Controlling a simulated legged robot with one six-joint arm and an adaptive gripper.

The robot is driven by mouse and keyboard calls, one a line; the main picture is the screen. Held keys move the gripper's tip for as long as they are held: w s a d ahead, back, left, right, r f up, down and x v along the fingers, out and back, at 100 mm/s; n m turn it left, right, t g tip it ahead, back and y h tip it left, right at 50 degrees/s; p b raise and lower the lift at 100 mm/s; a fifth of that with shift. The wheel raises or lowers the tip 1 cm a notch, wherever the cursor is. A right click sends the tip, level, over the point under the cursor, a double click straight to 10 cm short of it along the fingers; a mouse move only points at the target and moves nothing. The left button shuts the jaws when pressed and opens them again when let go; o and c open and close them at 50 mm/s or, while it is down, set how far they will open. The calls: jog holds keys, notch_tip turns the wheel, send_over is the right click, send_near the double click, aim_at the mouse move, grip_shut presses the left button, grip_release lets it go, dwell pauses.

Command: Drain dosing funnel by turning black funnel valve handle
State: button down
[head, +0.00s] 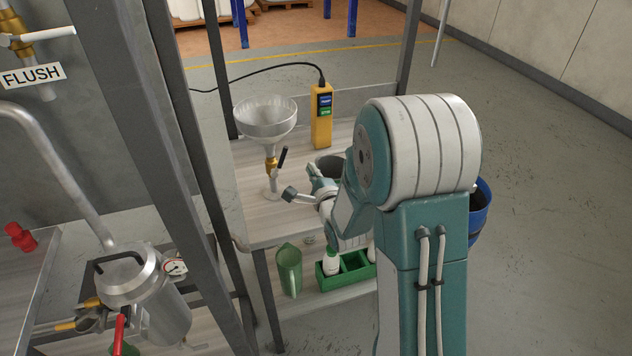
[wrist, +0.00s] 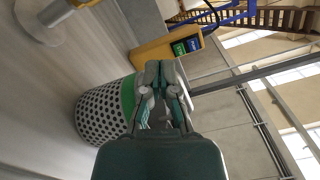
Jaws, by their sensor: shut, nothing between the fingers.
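A clear dosing funnel (head: 266,120) stands upright on the table. Below its cone is a brass valve (head: 271,165) with a black handle (head: 282,157) tilted up to the right. My gripper (head: 313,170) is low over the table, right of the handle and apart from it; my arm hides part of it. In the wrist view the gripper (wrist: 160,68) is shut with its fingertips together and empty. The handle does not show in the wrist view. A pale round foot and post (wrist: 42,28), apparently the funnel stand's, show at its upper left.
A yellow handheld device (head: 321,118) with a cable stands behind the gripper. A perforated container (wrist: 98,112) with a green band is close beside the gripper. Grey frame posts (head: 180,110) stand left.

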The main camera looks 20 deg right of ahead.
aim_at(285, 156)
jog(key=w+a, duration=0.1)
jog(key=a, duration=0.1)
jog(key=w+a+r, duration=0.1)
jog(key=w+a, duration=0.1)
jog(key=shift+w+r, duration=0.1)
jog(key=shift+r, duration=0.1)
jog(key=shift+d, duration=0.15)
jog(key=shift+a+r, duration=0.55)
jog(key=shift+a, duration=0.4)
jog(key=shift+f, duration=0.1)
